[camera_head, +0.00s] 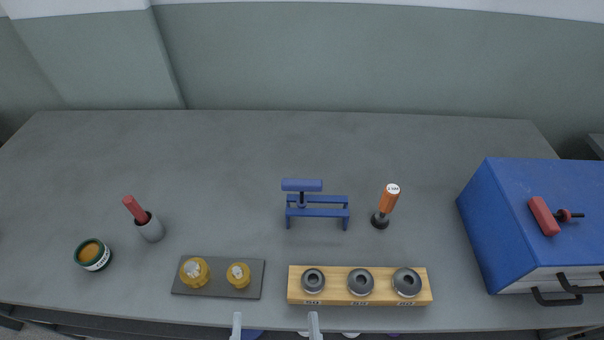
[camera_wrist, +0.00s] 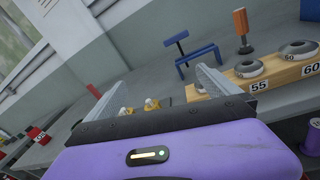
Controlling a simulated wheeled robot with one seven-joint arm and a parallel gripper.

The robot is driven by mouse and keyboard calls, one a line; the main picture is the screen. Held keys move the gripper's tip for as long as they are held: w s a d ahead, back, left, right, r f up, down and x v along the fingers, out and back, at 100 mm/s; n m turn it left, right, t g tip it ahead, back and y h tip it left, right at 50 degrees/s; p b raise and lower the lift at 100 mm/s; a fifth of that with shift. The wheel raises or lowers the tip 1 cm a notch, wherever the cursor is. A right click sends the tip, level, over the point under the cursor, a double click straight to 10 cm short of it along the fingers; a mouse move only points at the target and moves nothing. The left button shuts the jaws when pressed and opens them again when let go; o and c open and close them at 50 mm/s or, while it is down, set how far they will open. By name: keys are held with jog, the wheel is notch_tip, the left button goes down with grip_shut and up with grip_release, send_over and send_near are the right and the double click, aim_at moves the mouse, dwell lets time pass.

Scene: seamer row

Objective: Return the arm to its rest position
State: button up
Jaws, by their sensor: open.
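My gripper (camera_head: 275,328) shows at the bottom edge of the head view, with its two pale fingers apart and nothing between them. In the wrist view my gripper (camera_wrist: 157,92) is also open and empty, its fingers pointing over the bench. The fingertips are at the front edge of the grey bench (camera_head: 230,150), between the dark plate (camera_head: 218,290) and the wooden block (camera_head: 335,290). The rest of my arm is hidden in the head view.
The wooden block holds three grey rings. Two yellow pieces (camera_head: 195,270) sit on the plate. A blue stand (camera_head: 318,212), an orange-handled tool (camera_head: 386,205), a grey cup (camera_head: 151,230), a green tin (camera_head: 92,255) and a blue cabinet (camera_head: 500,215) stand around. The bench's back is clear.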

jog(key=s+f+m+g+y, duration=0.45)
jog(key=m+y, duration=0.25)
jog(key=m, duration=0.5)
jog(key=s+d+r+m+h, duration=0.2)
jog(key=d+m+h, duration=0.1)
jog(key=d+m, duration=0.4)
jog(key=s+d+r+m+t+h, duration=0.1)
jog(key=s+d+r+m+h, duration=0.1)
jog(key=d+m, duration=0.5)
jog(key=s+d+r+m+h, duration=0.2)
jog(key=s+d+m+h, duration=0.1)
jog(key=d+m, duration=0.5)
jog(key=shift+s+d+r+t+h, duration=0.15)
jog(key=shift+s+d+t+h, duration=0.15)
jog(key=shift+d, duration=0.75)
